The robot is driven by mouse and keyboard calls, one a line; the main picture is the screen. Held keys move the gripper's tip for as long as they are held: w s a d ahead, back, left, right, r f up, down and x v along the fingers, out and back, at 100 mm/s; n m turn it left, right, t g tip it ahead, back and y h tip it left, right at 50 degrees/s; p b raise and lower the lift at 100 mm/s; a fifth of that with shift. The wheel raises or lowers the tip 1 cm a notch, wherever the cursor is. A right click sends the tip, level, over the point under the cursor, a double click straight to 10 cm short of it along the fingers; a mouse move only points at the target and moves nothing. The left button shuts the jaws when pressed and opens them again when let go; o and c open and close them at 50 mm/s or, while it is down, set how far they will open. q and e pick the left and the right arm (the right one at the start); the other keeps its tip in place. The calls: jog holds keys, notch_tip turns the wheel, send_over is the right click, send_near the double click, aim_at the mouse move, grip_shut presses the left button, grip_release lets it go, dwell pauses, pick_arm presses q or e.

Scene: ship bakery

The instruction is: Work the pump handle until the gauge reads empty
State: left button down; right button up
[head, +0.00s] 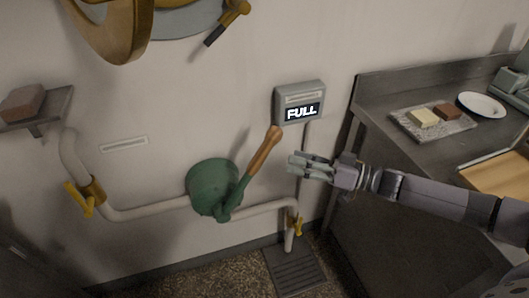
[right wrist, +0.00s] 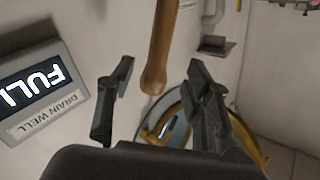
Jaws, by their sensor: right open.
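The green pump (head: 213,188) is mounted on the wall pipe in the head view. Its wooden-ended handle (head: 262,154) slants up to the right. The gauge (head: 300,104) above it reads FULL; in the right wrist view the gauge (right wrist: 40,88) also shows a DRAIN WELL label. My right gripper (head: 292,166) is open, just right of the handle in the head view. In the right wrist view the handle's wooden end (right wrist: 157,62) shows between the open fingers of the right gripper (right wrist: 160,85), with gaps on both sides. My left gripper is not in view.
A metal counter (head: 390,88) on the right carries a tray (head: 462,124) with two blocks and a white plate (head: 482,104). A small shelf (head: 42,117) holds a brown block at left. Yellow valve levers (head: 80,198) sit on the pipe. A floor grate (head: 293,272) lies below.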

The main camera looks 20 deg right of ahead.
aim_at(264, 150)
jog(key=b+x, duration=0.1)
jog(key=x, duration=0.9)
jog(key=shift+w+b, duration=0.1)
jog(key=shift+b, duration=0.2)
grip_shut()
